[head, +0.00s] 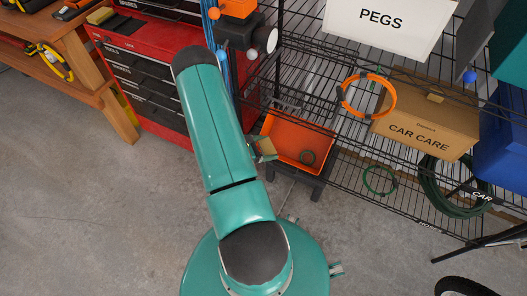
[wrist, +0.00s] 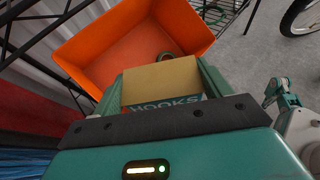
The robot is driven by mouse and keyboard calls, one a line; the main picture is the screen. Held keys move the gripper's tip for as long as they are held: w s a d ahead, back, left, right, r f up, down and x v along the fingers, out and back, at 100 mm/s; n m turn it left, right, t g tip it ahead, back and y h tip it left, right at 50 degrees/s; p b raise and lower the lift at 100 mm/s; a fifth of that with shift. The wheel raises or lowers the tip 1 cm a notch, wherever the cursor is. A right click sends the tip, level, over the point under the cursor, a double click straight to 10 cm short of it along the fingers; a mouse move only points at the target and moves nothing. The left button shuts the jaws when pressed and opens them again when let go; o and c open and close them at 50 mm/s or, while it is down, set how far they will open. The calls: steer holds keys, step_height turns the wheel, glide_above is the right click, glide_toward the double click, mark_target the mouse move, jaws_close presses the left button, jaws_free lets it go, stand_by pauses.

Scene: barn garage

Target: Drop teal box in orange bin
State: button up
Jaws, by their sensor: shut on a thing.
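The box (wrist: 160,82) has a tan top and a teal side lettered HOOKS in the wrist view. My gripper (wrist: 163,76) is shut on it, with a teal finger at each side. In the head view only a small part of the box (head: 267,147) shows past my arm, at the left edge of the orange bin (head: 312,146). The bin (wrist: 88,48) is open at the top and lies just beyond the box in the wrist view. Part of its inside is hidden by the box there. I cannot tell how high the box is above the rim.
A small green ring (head: 307,157) lies inside the bin. The bin sits on a dark stand (head: 302,177). A black wire rack (head: 350,180) stands right of it, with a CAR CARE carton (head: 425,122). A red tool chest (head: 140,75) stands left.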

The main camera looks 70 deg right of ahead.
steer(key=d+f, duration=0.2)
steer(key=d, duration=0.7)
steer(key=shift+s+d+f, duration=0.25)
steer(key=shift+s+f, duration=0.05)
steer(key=shift+s, duration=0.15)
steer(key=o, duration=1)
steer(key=v, duration=1.4)
steer(key=shift+s, duration=0.1)
